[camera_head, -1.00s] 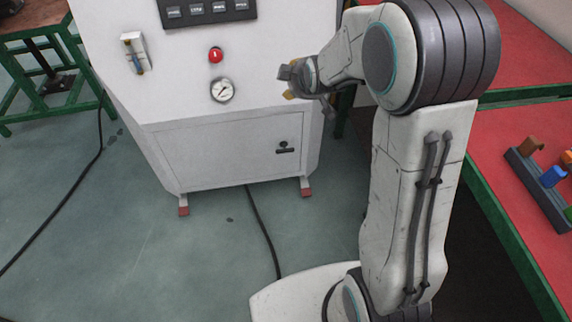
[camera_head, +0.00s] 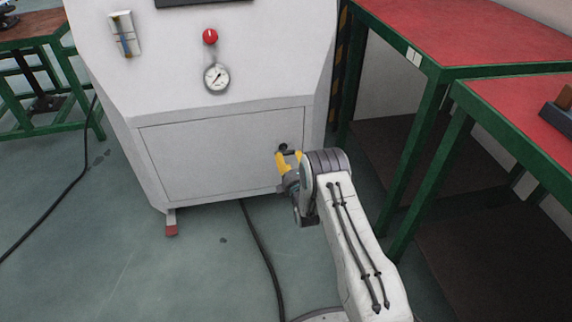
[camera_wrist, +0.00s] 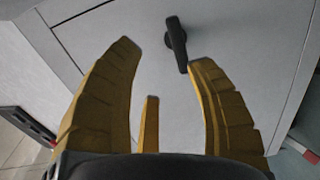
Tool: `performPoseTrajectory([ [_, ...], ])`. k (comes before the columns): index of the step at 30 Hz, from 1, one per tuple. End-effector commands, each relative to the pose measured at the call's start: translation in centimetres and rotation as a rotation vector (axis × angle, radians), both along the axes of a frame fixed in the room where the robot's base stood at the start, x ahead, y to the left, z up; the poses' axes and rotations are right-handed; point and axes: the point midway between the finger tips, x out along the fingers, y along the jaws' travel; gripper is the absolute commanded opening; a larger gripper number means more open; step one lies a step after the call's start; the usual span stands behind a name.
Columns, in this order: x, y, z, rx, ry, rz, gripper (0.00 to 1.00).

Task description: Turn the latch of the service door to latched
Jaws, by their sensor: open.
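The service door (camera_head: 210,158) is the flat white panel low on the front of the white cabinet, and it looks closed. Its latch (camera_head: 284,148), a small dark handle, sits near the door's upper right corner, partly hidden by my gripper in the head view. In the wrist view the black latch (camera_wrist: 176,42) lies ahead, between the fingertips but nearer the right one, its lower end close to that tip. My gripper (camera_head: 289,157) is open with yellow fingers; it also shows in the wrist view (camera_wrist: 160,52). Whether a finger touches the latch I cannot tell.
Above the door are a pressure gauge (camera_head: 216,78), a red knob (camera_head: 210,36) and a sight tube (camera_head: 125,34). Red-topped tables (camera_head: 470,35) with green legs stand to the right. A black cable (camera_head: 262,250) runs over the floor.

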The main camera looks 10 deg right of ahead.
Motion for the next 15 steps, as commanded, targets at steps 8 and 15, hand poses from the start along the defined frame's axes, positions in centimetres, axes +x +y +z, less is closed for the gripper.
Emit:
performPoseTrajectory([
  [8,0.3,0.0,-2.4,-0.045,-0.042,0.001,0.50],
  [15,3.0,0.0,-2.5,-0.045,-0.043,0.001,0.50],
])
